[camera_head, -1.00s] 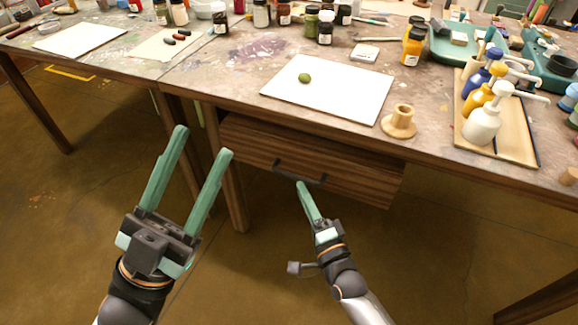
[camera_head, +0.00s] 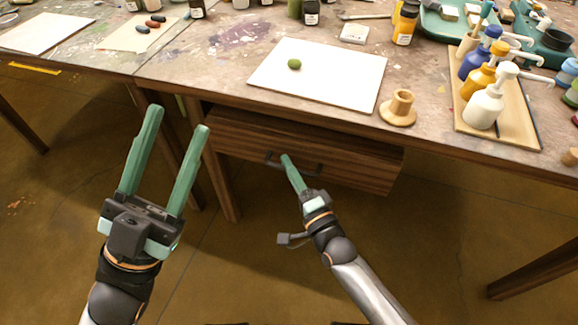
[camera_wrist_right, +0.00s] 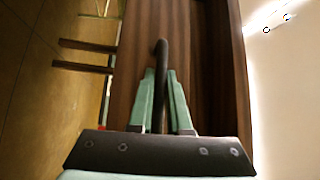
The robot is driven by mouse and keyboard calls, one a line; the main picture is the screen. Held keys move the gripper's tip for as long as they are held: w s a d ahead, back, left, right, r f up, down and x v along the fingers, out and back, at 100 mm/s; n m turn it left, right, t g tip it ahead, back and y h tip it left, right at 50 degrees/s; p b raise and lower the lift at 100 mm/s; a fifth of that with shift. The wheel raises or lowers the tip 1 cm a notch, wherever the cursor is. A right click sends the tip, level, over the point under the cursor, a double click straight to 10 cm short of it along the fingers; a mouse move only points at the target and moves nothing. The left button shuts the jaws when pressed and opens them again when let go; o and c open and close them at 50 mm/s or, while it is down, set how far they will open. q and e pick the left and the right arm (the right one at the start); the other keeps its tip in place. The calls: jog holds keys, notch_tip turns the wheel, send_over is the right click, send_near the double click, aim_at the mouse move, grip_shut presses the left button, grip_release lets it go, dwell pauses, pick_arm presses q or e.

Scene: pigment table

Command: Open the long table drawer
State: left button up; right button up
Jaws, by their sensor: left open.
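The long drawer (camera_head: 350,166) is a brown striped wooden front under the tabletop's front edge, with a dark strip above it. My right gripper (camera_head: 288,160) is at the handle. In the right wrist view its green fingers (camera_wrist_right: 161,75) lie close on both sides of the bar, shut on it. My left gripper (camera_head: 176,118) is open and empty, in front of the table to the left of the drawer.
A white sheet (camera_head: 340,90) with a green blob lies on the table above the drawer. A wooden spool-like stand (camera_head: 398,110) and a tray (camera_head: 525,125) of pump bottles stand to the right. Table legs (camera_head: 221,185) flank the area. The floor before the drawer is open.

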grip_shut()
dwell(1.0)
jog(key=shift+a, duration=0.1)
